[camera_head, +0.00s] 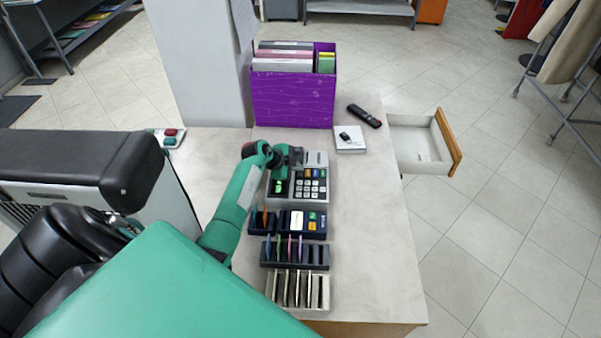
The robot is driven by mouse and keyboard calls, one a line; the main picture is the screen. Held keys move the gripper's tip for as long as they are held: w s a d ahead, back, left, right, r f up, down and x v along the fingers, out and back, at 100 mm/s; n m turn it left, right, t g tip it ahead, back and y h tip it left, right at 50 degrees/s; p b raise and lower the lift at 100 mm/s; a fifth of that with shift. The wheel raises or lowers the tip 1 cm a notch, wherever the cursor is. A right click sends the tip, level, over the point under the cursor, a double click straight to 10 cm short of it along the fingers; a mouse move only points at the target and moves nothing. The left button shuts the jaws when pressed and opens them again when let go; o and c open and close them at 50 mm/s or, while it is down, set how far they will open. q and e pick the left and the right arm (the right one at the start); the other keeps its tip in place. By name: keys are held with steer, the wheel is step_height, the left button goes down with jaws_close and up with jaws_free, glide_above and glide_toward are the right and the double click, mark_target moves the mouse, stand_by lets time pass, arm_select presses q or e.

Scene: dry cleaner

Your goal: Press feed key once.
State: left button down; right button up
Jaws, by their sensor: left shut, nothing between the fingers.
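A grey keypad machine (312,186) with dark and white keys and a lit green display stands on the counter. A pale block, perhaps its printer part (316,158), is at its back. I cannot make out which key is the feed key. My left arm reaches in from the left, and my left gripper (280,177) is over the machine's back left part, just above the green display. The gripper is shut and empty. I cannot tell whether it touches the machine, and it hides part of the top. My right gripper is not in view.
Behind are a purple file box (292,100), a white box (350,145) and a dark handset (364,116). A drawer (447,145) stands open at right.

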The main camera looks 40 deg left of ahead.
mark_target(298, 175)
arm_select(q)
steer(key=shift+f, duration=0.3)
stand_by(0.5)
steer(key=shift+r+p, duration=0.8)
steer(key=shift+p, duration=0.25)
step_height(298, 175, up, 5)
steer(key=p, duration=0.5)
steer(key=shift+p, duration=0.3)
